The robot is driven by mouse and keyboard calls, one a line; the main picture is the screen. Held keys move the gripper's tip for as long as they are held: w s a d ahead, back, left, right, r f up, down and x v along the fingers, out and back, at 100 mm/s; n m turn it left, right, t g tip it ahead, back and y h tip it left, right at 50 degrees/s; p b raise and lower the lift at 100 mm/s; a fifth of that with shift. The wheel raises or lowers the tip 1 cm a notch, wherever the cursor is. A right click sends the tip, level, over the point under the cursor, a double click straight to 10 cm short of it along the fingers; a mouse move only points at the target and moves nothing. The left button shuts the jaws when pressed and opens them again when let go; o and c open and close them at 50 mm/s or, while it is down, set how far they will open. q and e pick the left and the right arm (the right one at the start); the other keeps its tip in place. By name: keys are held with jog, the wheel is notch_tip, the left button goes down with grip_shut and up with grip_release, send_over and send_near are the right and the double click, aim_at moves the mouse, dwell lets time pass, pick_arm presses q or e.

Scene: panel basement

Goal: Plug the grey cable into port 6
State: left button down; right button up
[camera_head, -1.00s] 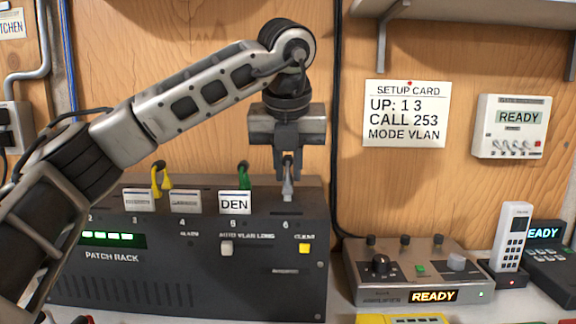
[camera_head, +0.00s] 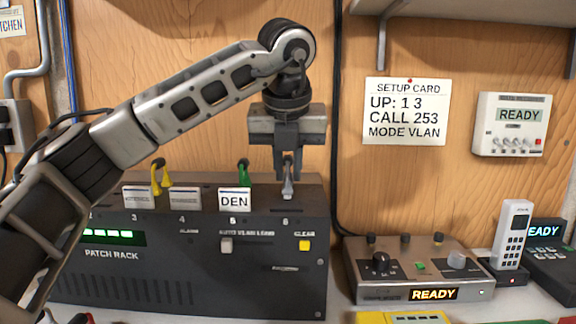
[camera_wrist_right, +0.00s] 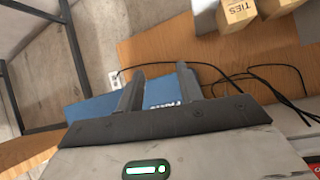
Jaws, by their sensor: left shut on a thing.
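The patch rack (camera_head: 190,270) is a dark box with numbered positions along its upper front edge. My left gripper (camera_head: 288,178) points down over the rack's top at the number 6 position. It is shut on the grey cable's plug (camera_head: 288,190), which is upright. The plug's lower end is at the rack's top surface; I cannot tell whether it is inside port 6, and the port opening is hidden. My right gripper (camera_wrist_right: 158,92) shows in the right wrist view, fingers apart and empty, above a blue object (camera_wrist_right: 90,108).
A green plug (camera_head: 244,174) stands behind the DEN tag (camera_head: 235,201), left of my left gripper. A setup card (camera_head: 405,112) hangs on the wall. A control box (camera_head: 415,270) and a handset (camera_head: 512,233) stand to the right.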

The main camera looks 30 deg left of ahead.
pick_arm(q)
jog(key=shift+f, duration=0.2)
dwell(0.5)
jog(key=c, duration=0.9)
grip_release()
